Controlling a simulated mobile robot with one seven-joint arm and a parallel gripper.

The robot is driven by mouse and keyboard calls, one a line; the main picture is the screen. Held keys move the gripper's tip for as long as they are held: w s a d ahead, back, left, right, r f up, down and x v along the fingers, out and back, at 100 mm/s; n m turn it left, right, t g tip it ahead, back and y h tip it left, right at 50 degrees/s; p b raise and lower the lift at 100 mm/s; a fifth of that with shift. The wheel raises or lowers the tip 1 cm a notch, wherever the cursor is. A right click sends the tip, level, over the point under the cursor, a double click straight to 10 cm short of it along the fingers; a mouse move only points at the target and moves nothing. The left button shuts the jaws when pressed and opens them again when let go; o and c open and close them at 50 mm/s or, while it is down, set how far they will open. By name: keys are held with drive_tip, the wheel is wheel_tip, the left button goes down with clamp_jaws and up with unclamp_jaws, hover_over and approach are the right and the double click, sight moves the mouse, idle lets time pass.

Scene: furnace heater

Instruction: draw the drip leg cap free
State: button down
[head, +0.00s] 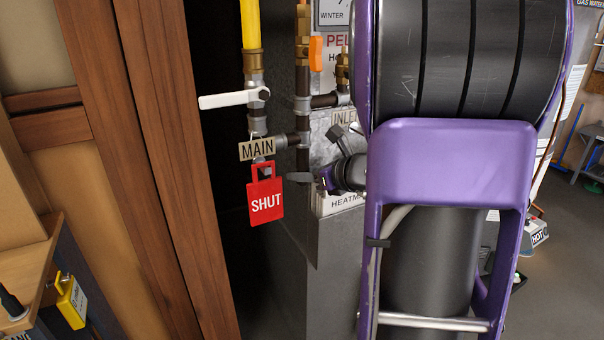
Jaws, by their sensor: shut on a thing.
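The drip leg (303,158) is a short dark vertical pipe below a grey tee on the gas line. My gripper (302,177) reaches in from the right at the pipe's lower end, and its jaws are shut on the drip leg cap there. The cap itself is mostly hidden behind the grey finger, so I cannot tell whether it is still on the pipe's thread. My purple and black wrist shows just to the right, in front of the heater's panel.
A yellow gas pipe (250,25) runs down to a valve with a white lever (230,100) set crosswise. A MAIN tag (257,150) and a red SHUT tag (265,203) hang close left of my gripper. A wooden post (150,150) stands left. My arm hides much of the right.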

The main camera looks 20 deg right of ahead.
drive_tip(key=shift+f+b, duration=0.7)
drive_tip(key=shift+f, duration=0.35)
drive_tip(key=shift+f, duration=2)
